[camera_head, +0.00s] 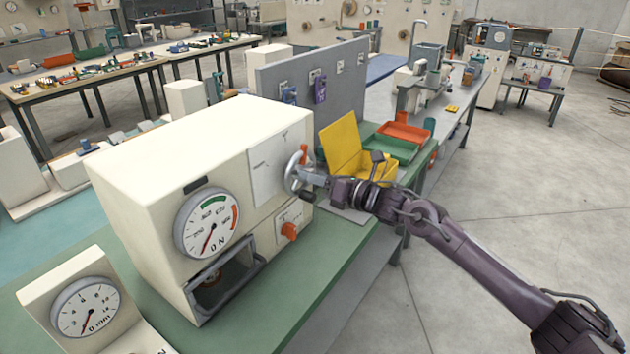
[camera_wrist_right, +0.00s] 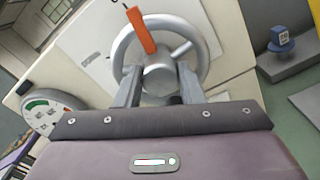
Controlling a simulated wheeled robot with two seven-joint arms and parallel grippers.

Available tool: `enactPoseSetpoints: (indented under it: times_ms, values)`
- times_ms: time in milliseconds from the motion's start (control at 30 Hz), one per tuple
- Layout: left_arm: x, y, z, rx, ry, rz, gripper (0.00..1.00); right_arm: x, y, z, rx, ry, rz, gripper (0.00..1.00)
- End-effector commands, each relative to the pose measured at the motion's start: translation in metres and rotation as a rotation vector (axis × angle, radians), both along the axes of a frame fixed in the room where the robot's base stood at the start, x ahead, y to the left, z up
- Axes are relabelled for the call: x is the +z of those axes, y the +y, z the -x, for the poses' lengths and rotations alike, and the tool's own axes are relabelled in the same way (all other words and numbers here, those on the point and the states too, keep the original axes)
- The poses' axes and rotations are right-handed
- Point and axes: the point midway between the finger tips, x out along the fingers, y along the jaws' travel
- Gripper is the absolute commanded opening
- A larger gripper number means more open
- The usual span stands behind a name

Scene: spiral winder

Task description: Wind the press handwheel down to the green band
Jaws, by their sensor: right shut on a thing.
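The press is a cream box (camera_head: 170,165) on a green bench, with a round dial (camera_head: 207,223) on its front. The dial has a green band and a red band at the top, and its red needle points to the lower part of the scale. My left gripper is not in view.
A smaller gauge (camera_head: 86,307) stands at the front left of the bench. An orange knob (camera_head: 289,231) sits below the handwheel. A yellow box (camera_head: 341,145) and a green tray (camera_head: 392,150) lie behind my right gripper. Open floor is to the right.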

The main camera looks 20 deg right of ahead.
Motion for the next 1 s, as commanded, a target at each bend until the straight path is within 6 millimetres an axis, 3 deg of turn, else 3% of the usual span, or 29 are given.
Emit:
enactPoseSetpoints:
  times_ms: [400,1000]
  values:
    - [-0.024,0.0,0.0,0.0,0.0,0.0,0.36,-0.003,-0.002,-0.001,-0.002,0.236,-0.305,0.12]
    - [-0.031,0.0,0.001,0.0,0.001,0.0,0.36,-0.003,-0.003,-0.002,-0.002,0.587,-0.757,0.12]
